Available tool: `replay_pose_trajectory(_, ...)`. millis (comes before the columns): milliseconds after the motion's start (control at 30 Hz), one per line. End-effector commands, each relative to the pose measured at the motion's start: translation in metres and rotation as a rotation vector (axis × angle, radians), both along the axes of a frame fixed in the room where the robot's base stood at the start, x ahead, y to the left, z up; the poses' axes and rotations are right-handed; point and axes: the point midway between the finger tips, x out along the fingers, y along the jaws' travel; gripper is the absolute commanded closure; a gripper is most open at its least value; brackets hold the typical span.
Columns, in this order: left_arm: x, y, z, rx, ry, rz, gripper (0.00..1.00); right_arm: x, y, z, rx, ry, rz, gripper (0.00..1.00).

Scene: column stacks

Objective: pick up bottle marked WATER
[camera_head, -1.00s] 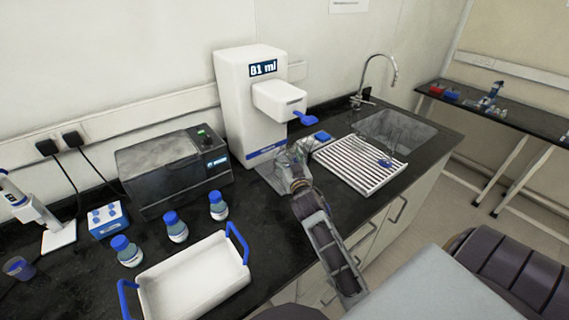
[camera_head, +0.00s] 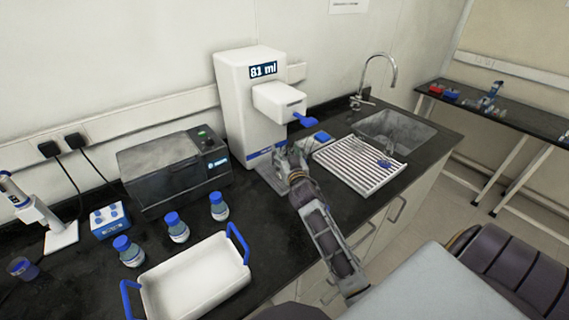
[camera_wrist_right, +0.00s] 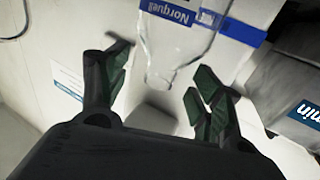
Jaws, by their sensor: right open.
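My right gripper (camera_head: 286,163) is open at the front of the white dispenser (camera_head: 249,110), below its spout. In the right wrist view, a clear glass vessel (camera_wrist_right: 172,42) lies between and just beyond the open fingers (camera_wrist_right: 160,78). The fingers look apart from it, and no WATER marking shows on it. In the head view the gripper largely hides this spot. Three blue-capped bottles, at left (camera_head: 128,251), middle (camera_head: 176,228) and right (camera_head: 218,207), stand upright on the black counter. Their labels are too small to read. My left gripper is not in view.
A white tray with blue handles (camera_head: 236,272) sits at the front. A grey lidded machine (camera_head: 172,175) stands left of the dispenser. A ribbed draining rack (camera_head: 352,167) and a sink (camera_head: 408,128) lie to the right.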

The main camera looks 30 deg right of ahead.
Motion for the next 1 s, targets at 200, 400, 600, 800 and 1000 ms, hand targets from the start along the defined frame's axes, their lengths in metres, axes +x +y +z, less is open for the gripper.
replay_pose_trajectory(200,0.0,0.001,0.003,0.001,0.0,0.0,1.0,0.015,-0.004,0.0,0.0,0.0,0.001,0.34)
replay_pose_trajectory(400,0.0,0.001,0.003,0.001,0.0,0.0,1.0,0.017,-0.005,0.0,0.0,0.0,0.001,0.34)
replay_pose_trajectory(600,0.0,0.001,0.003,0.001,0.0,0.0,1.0,0.017,-0.005,-0.001,0.001,0.0,0.0,0.34)
replay_pose_trajectory(800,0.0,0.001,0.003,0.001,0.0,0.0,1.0,0.017,-0.005,-0.001,0.001,0.001,0.0,0.39)
replay_pose_trajectory(1000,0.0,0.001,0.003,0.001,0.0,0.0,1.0,0.017,-0.005,-0.001,0.001,0.001,0.0,0.65)
